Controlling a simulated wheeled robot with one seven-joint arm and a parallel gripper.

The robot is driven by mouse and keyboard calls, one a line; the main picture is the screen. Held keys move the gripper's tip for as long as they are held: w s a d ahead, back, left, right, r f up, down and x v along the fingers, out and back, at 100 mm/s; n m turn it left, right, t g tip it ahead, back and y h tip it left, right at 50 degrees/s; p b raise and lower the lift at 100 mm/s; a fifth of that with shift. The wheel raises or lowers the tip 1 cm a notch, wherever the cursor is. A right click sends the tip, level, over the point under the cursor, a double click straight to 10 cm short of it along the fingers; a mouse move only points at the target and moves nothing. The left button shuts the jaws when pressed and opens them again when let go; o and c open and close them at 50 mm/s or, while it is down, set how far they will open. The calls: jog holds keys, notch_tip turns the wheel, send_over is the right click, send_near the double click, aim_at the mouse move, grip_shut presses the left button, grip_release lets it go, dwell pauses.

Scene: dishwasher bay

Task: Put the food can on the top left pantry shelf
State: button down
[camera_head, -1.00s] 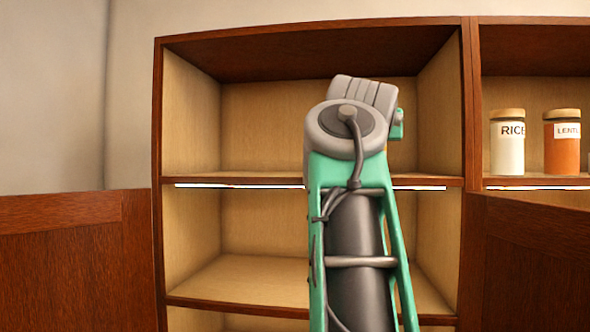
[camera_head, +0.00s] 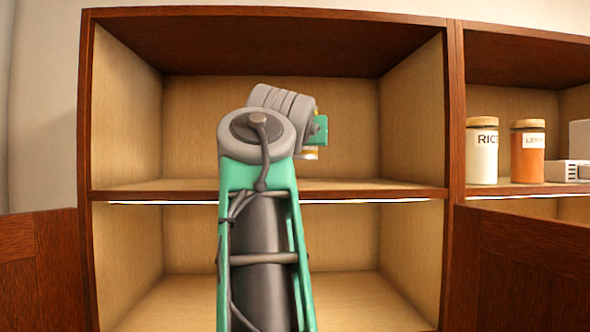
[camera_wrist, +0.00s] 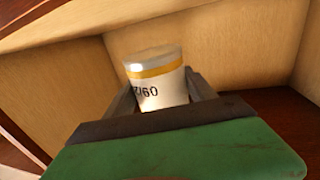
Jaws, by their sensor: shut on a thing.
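The food can (camera_wrist: 158,80) is white with a yellow band and a grey metal end, with dark print on its side. My gripper (camera_wrist: 160,98) is shut on it, one finger on each side, in the wrist view. In the head view my arm hides most of the gripper, and only a small piece of the can (camera_head: 311,153) shows beside the wrist. The top left pantry shelf (camera_head: 365,190) is an empty wooden compartment behind and around the wrist. I cannot tell whether the can touches the shelf board.
A rice jar (camera_head: 482,155) and an orange lentil jar (camera_head: 527,156) stand in the compartment to the right, beyond the upright divider (camera_head: 455,120). Open cabinet doors (camera_head: 520,270) stand low at both sides. The shelf has free room on both sides of my wrist.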

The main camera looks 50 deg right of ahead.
aim_at(297, 158)
jog(key=shift+w+d+f, duration=0.15)
jog(key=shift+w+f, duration=0.1)
jog(key=shift+f, duration=0.15)
jog(key=f, duration=0.2)
jog(key=w+f, duration=0.1)
jog(key=shift+d+f, duration=0.25)
jog(key=shift+d, duration=0.15)
jog(key=shift+a+f, duration=0.15)
jog(key=shift+f, duration=0.25)
jog(key=shift+f+b, duration=0.25)
jog(key=shift+b, duration=0.15)
jog(key=shift+c, duration=1.5)
grip_release()
